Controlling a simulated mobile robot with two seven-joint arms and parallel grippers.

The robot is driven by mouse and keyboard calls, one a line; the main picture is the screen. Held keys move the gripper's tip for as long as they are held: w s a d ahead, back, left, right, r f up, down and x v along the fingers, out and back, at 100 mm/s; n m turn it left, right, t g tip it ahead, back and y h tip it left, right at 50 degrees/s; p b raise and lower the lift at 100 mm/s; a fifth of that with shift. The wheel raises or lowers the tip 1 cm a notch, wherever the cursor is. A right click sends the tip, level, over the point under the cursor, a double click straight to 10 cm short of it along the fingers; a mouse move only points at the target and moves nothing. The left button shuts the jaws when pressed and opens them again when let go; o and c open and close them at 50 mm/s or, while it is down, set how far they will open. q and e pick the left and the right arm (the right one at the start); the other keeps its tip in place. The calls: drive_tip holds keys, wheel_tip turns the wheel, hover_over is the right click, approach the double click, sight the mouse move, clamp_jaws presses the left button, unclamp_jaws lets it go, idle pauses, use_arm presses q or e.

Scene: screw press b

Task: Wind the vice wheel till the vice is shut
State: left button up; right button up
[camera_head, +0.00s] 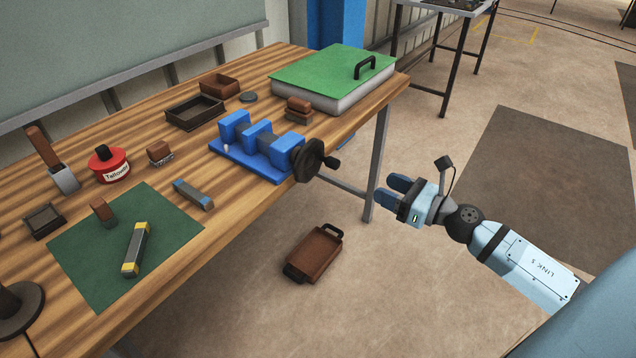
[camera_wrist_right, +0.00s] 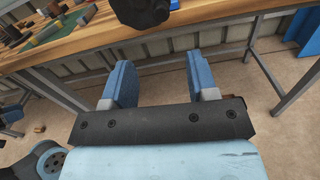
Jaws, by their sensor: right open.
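The blue vice (camera_head: 258,148) stands on the wooden bench near its front edge. I cannot tell exactly how wide the jaw gap is, but blue blocks stand apart along the base. My right gripper (camera_head: 388,190) is open and empty, in the air off the bench edge, to the right of and apart from the wheel. In the right wrist view the two blue fingers (camera_wrist_right: 160,82) are spread, with the dark wheel (camera_wrist_right: 142,8) at the top edge, beyond them.
On the bench (camera_head: 225,232) lie a green mat (camera_head: 165,215), a red tin (camera_head: 108,163), small trays, brushes and blocks. A green-lidded case (camera_head: 330,75) stands behind the wheel. A brown tray (camera_head: 314,254) lies on the floor. The air around my right gripper is free.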

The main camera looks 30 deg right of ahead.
sight(338, 165)
drive_tip(key=p+x, duration=0.3)
drive_tip(key=x, duration=0.9)
drive_tip(key=shift+w+d, duration=0.1)
drive_tip(key=shift+w, duration=0.1)
drive_tip(key=shift+w+a+p, duration=0.3)
drive_tip(key=shift+w, duration=0.35)
drive_tip(key=c, duration=0.9)
